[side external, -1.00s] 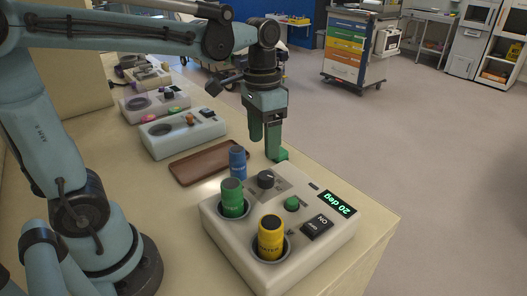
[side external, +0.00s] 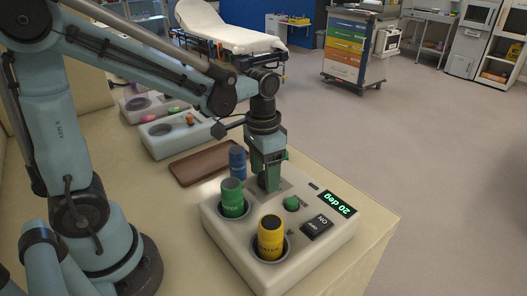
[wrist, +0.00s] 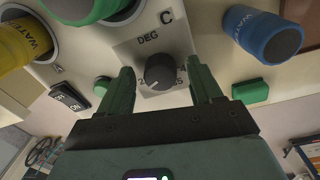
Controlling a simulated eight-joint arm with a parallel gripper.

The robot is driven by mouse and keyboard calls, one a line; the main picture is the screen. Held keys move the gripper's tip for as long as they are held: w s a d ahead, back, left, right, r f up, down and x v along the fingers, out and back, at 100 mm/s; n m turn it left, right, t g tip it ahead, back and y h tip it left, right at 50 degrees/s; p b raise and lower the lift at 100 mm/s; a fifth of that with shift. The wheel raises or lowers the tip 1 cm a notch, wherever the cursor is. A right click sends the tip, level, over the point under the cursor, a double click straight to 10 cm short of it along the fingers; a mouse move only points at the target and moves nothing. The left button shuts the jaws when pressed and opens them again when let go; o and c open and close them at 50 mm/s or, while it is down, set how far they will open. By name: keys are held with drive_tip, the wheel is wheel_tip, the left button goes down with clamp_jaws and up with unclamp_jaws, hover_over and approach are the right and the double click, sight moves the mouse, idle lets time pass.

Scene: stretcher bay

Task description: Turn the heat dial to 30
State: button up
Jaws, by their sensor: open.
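The heat dial (wrist: 162,71) is a dark round knob on a grey plate marked DEG and C in the wrist view. In the side view it is largely hidden behind my gripper (side external: 272,184). My gripper also shows in the wrist view (wrist: 160,84), its green fingers open on either side of the dial. I cannot tell whether they touch it. The display (side external: 337,203) on the white device (side external: 224,222) reads 20 deg. The device also has a black ON switch (side external: 317,226) and a green button (side external: 291,203).
A green bottle (side external: 233,198) and a yellow bottle (side external: 270,238) stand in the device's wells. A blue bottle (side external: 237,162) stands behind it, near a brown tray (side external: 203,165). Another white device (side external: 177,137) is further back. The bench's right edge lies beyond the device.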

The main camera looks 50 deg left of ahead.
drive_tip(key=c, duration=1)
drive_tip(key=shift+c, duration=0.2)
drive_tip(key=shift+n, duration=0.3)
drive_tip(key=n, duration=0.3)
drive_tip(key=shift+d+n+t, duration=0.1)
drive_tip(key=shift+n+t, duration=0.2)
drive_tip(key=shift+n, duration=2.2)
drive_tip(key=o, duration=1)
drive_tip(key=shift+o, duration=0.2)
